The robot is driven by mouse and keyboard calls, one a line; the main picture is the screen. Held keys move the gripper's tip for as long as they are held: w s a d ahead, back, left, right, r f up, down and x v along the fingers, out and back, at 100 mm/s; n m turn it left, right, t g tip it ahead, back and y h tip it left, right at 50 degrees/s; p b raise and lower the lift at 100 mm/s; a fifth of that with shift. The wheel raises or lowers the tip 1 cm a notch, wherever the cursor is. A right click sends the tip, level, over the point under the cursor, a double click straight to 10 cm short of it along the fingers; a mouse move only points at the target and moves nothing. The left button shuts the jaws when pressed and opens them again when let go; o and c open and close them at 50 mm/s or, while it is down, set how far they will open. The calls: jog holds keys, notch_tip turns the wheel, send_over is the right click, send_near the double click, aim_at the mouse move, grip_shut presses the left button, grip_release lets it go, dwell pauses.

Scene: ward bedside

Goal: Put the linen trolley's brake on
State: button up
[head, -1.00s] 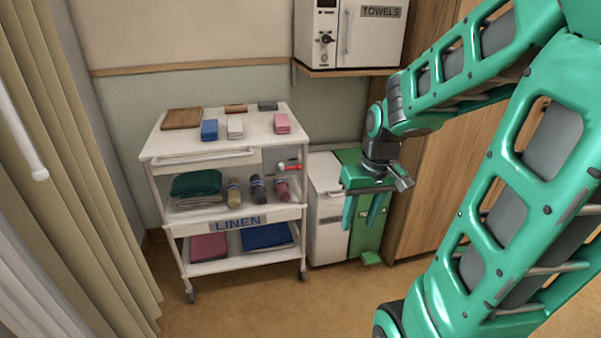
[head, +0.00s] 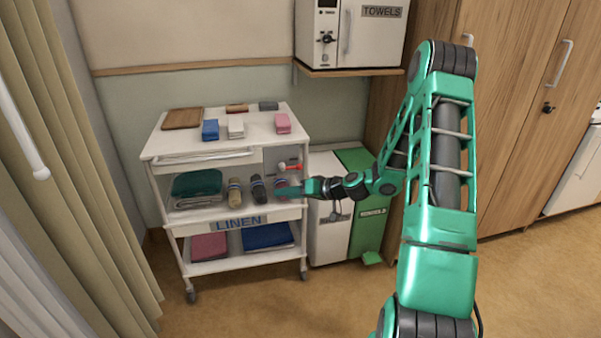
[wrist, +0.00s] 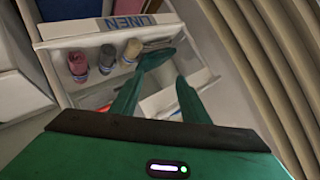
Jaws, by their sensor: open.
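The white linen trolley (head: 220,157) stands against the wall, with a LINEN label on its front. A small red lever (head: 294,168) with a pale knob sits on a grey panel at the trolley's upper right; I cannot tell its setting. My gripper (head: 284,190) is open and empty, in front of the trolley's right side, just below the lever. In the wrist view, my gripper (wrist: 165,72) has its fingers spread over the trolley. I cannot tell whether it touches anything.
Rolled towels (head: 258,190) stand on the middle shelf close to my gripper. White and green bins (head: 355,158) are right of the trolley. A towel cabinet (head: 350,30) is above. A curtain (head: 75,180) hangs at left. The floor in front is clear.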

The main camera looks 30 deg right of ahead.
jog(key=w+d+f+m+t+h, duration=0.25)
jog(key=d+m+t, duration=0.2)
jog(key=d, duration=0.25)
jog(key=w+d+f+m+t+h, duration=0.1)
jog(key=w+d+m+t+h, duration=0.3)
jog(key=d, duration=0.4)
jog(key=w+g, duration=0.1)
jog(key=w, duration=0.8)
jog(key=shift+a+r+m, duration=0.25)
jog(key=shift+r+m, duration=0.05)
jog(key=shift+m, duration=0.05)
jog(key=shift+g, duration=0.25)
